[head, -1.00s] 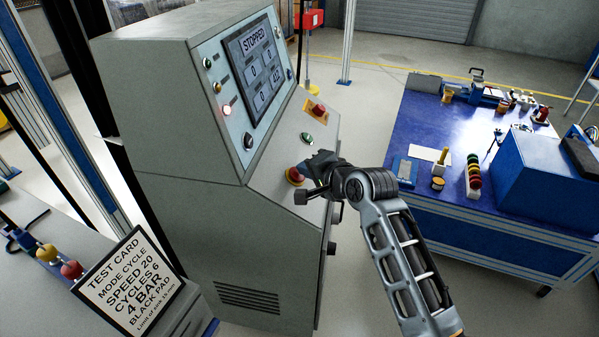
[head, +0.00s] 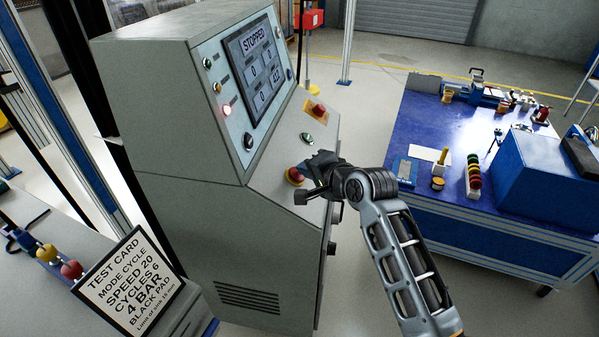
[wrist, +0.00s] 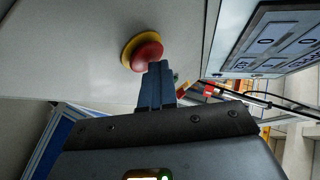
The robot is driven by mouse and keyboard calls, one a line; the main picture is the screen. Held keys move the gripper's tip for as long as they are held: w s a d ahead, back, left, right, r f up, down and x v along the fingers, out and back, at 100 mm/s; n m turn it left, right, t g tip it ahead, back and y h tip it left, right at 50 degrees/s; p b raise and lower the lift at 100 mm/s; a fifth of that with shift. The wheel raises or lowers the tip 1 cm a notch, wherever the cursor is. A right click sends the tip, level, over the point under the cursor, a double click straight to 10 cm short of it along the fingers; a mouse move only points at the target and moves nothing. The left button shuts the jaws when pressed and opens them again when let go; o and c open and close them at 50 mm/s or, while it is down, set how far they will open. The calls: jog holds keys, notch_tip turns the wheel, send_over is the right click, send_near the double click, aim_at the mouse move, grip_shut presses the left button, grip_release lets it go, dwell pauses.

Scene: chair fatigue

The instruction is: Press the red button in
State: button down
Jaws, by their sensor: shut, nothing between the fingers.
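A red mushroom button (head: 296,173) with a yellow collar sits on the sloping lower panel of the grey machine cabinet (head: 190,215). In the wrist view the red button (wrist: 147,55) is just beyond the fingertips. My gripper (head: 309,168) is shut and empty, right beside the button, and partly covers its right side in the head view. In the wrist view the closed fingers (wrist: 158,68) overlap the button's lower edge. I cannot tell whether they touch it. A second red button (head: 318,109) on a yellow plate sits farther up the same panel.
A green button (head: 307,138) lies between the two red ones. The screen (head: 256,62) reads STOPPED. A blue workbench (head: 412,120) with several small items stands to the right. A test card (head: 128,283) stands at lower left. Floor shows between cabinet and workbench.

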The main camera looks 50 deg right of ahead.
jog(key=shift+a+f, duration=0.1)
jog(key=shift+f, duration=0.1)
jog(key=shift+w+a+f, duration=0.1)
jog(key=shift+w+f, duration=0.1)
jog(key=shift+f, duration=0.15)
dwell(0.4)
jog(key=shift+s+a+p, duration=0.1)
jog(key=shift+s+p, duration=0.1)
jog(key=shift+p, duration=0.25)
jog(key=r+p, duration=0.1)
jog(key=s+d+r+p, duration=0.1)
jog(key=r+p, duration=0.1)
jog(key=r, duration=0.1)
jog(key=shift+s+d+p, duration=0.15)
jog(key=shift+s+p, duration=0.2)
jog(key=shift+p, duration=0.05)
jog(key=shift+s+d+r+p, duration=0.2)
jog(key=shift+s+r+p, duration=0.1)
jog(key=shift+r+p, duration=0.15)
jog(key=shift+s+d+r+p, duration=0.25)
jog(key=shift+r+p, duration=0.1)
jog(key=shift+r, duration=0.1)
jog(key=shift+a, duration=0.1)
